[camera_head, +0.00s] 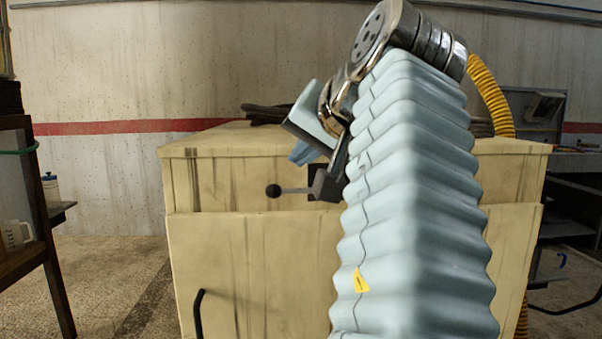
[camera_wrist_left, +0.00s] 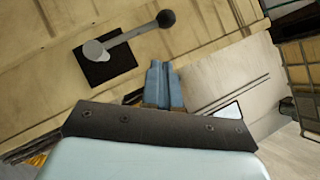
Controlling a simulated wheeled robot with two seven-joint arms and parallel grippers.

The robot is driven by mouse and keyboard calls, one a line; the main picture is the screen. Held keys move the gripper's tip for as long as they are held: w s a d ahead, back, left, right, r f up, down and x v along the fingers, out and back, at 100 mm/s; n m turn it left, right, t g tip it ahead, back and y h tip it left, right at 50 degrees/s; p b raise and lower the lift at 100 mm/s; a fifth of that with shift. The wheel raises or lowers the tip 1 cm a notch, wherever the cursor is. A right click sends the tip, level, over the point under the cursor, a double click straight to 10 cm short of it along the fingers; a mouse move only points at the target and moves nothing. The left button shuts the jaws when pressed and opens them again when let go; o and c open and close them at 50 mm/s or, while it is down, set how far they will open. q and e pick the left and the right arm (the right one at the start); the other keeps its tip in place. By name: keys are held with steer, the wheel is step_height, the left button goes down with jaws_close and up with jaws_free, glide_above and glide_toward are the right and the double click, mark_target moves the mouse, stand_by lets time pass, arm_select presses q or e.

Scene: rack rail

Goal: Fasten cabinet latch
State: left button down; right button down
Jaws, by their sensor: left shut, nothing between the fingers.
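The tan cabinet (camera_head: 240,260) stands in front of me in the head view. Its latch is a lever (camera_head: 294,190) with a black ball knob (camera_head: 273,191), lying about level and pointing left from a dark mount (camera_head: 326,186). In the left wrist view the knob (camera_wrist_left: 167,18), the lever (camera_wrist_left: 130,36) and the dark square plate (camera_wrist_left: 108,62) under its round pivot all show. My left gripper (camera_head: 301,155) is above the lever, its blue fingers (camera_wrist_left: 164,86) shut and empty. The fingers are apart from the lever in the wrist view. My right gripper is not in view.
My ribbed left arm hides much of the cabinet's right half. A black handle (camera_head: 198,312) sticks out at the cabinet's lower left. Dark cables (camera_head: 265,113) lie on its top. A dark shelf (camera_head: 22,215) stands at the left, with open floor between.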

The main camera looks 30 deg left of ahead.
mark_target(304, 190)
arm_select(q)
steer(key=shift+s+a+f, duration=0.15)
steer(key=shift+a+f, duration=0.45)
steer(key=shift+f, duration=0.25)
steer(key=shift+s+a+f, duration=0.1)
steer(key=shift+a+f, duration=0.45)
steer(key=shift+f, duration=0.3)
